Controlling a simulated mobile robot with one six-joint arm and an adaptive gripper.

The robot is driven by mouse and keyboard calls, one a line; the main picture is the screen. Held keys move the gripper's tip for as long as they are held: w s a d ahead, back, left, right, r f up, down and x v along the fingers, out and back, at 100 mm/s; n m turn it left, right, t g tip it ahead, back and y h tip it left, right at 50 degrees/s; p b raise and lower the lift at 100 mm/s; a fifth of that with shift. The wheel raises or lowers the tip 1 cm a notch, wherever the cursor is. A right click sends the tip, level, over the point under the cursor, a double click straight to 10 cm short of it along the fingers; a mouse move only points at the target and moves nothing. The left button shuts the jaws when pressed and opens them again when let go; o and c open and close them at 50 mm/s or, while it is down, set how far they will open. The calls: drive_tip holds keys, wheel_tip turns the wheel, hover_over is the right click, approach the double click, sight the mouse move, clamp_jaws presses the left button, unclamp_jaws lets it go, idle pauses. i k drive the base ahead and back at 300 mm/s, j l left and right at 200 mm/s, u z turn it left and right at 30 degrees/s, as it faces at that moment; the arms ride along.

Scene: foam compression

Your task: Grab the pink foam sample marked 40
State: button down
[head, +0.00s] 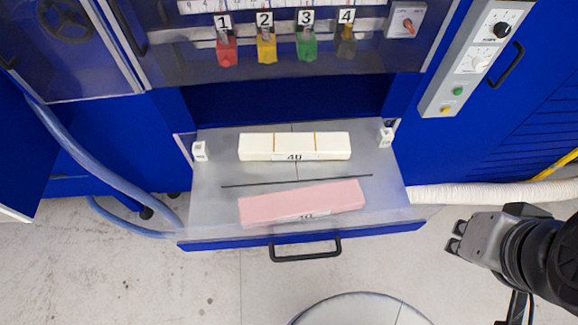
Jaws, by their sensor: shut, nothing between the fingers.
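The pink foam sample (303,203) lies, slightly tilted, in the front part of an open drawer (215,205). Its label is partly cut off at the lower edge, and I cannot read the number surely. A cream foam block (295,143) with a label reading 40 lies behind it, apart from it. My gripper (456,237) is at the right, outside the drawer and well apart from the pink sample. It is shut and empty, pointing left.
The drawer's blue front has a black handle (305,250). White brackets (200,151) stand at its sides. A thin dark rod (297,181) lies between the blocks. A white hose (490,193) runs at the right. Numbered coloured tags hang on the machine above.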

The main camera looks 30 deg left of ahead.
sight(283, 207)
drive_tip(key=j+u, duration=0.1)
drive_tip(key=u, duration=0.25)
drive_tip(key=k+j+u, duration=0.1)
drive_tip(key=u, duration=0.3)
drive_tip(key=j+u, duration=0.1)
drive_tip(key=u, duration=0.25)
drive_tip(key=i+l+u, duration=0.1)
drive_tip(key=l+u, duration=0.25)
drive_tip(key=l, duration=0.25)
drive_tip(key=l+u, duration=0.3)
drive_tip(key=l, duration=0.25)
